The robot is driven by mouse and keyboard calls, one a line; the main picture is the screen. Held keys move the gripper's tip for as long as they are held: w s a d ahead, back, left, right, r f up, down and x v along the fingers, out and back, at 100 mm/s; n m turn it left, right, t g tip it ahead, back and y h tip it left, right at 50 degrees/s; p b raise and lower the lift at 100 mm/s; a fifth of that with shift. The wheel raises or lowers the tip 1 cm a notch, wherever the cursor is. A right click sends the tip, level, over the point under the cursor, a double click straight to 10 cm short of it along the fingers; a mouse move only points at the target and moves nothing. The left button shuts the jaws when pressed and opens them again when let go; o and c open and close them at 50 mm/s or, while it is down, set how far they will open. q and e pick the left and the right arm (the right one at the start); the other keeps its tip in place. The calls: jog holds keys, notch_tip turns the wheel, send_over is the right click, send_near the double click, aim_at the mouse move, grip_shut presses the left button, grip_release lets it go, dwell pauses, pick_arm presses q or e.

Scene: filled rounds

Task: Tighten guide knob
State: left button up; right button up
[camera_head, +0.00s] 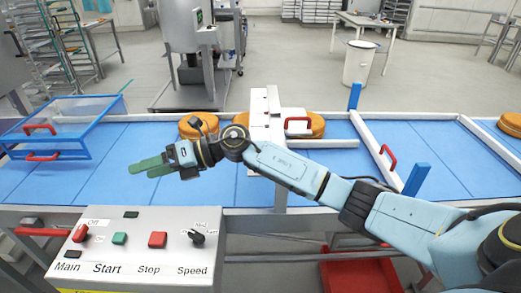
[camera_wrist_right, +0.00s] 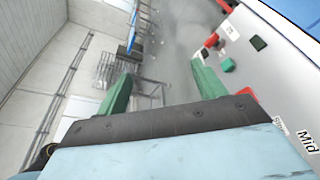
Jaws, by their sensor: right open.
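My right gripper (camera_head: 146,168), with two green fingers, hangs over the left part of the blue belt and points left, above the control panel. It is open and empty; its fingers stand apart in the right wrist view (camera_wrist_right: 162,85). White guide rails (camera_head: 352,137) lie along and across the right half of the belt. Blue posts stand at the rails, one at the far edge (camera_head: 355,96) and one at the near edge (camera_head: 416,180). A red handle (camera_head: 388,157) sits by the slanted rail. I cannot tell which part is the guide knob. My gripper is well left of the rails. My left gripper is not in view.
A control panel (camera_head: 140,252) with buttons and dials stands at the near left. A clear blue-framed cover (camera_head: 65,122) is at the belt's left. A white housing (camera_head: 267,115) stands mid-belt beside orange rounds (camera_head: 197,126). A red crate (camera_head: 360,275) is below.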

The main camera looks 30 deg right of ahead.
jog(key=w+d+r+n+g+h, duration=0.1)
jog(key=d+r+n+g+h, duration=0.1)
jog(key=d+h, duration=0.9)
jog(key=d+r+n+g+h, duration=0.1)
jog(key=d+r+g+h, duration=0.25)
jog(key=d, duration=1.45)
jog(key=shift+t+h, duration=0.25)
jog(key=shift+t, duration=0.1)
jog(key=f+p, duration=0.1)
jog(key=f, duration=0.5)
jog(key=f+p, duration=0.2)
jog(key=f, duration=0.5)
jog(key=shift+w+a+f, duration=0.15)
jog(key=shift+a+f, duration=0.05)
jog(key=c, duration=1)
